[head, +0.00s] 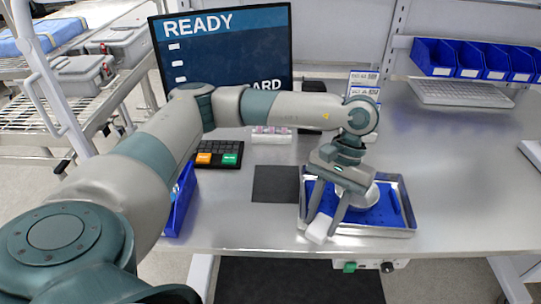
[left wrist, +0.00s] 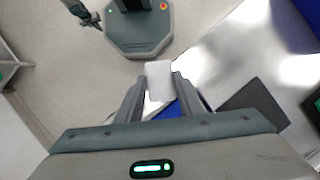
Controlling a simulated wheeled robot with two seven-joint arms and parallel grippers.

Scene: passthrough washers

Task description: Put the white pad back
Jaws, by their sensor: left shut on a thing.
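My left gripper (head: 325,222) is shut on the white pad (head: 319,229). It holds the pad at the front left corner of a metal tray (head: 386,232), over the table's front edge. I cannot tell whether the pad touches the tray rim. In the left wrist view the pad (left wrist: 159,80) sits between the two fingertips of this gripper (left wrist: 158,86). A dark gripper-like part, probably my right gripper (left wrist: 88,15), shows small at the top left of that view. Its jaws are too small to read.
The tray has a blue lining (head: 380,213) and a round white thing (head: 362,198) partly hidden by my gripper. A dark mat (head: 275,184) lies left of the tray. A keypad (head: 218,154), monitor (head: 225,60) and blue bins (head: 470,58) stand around.

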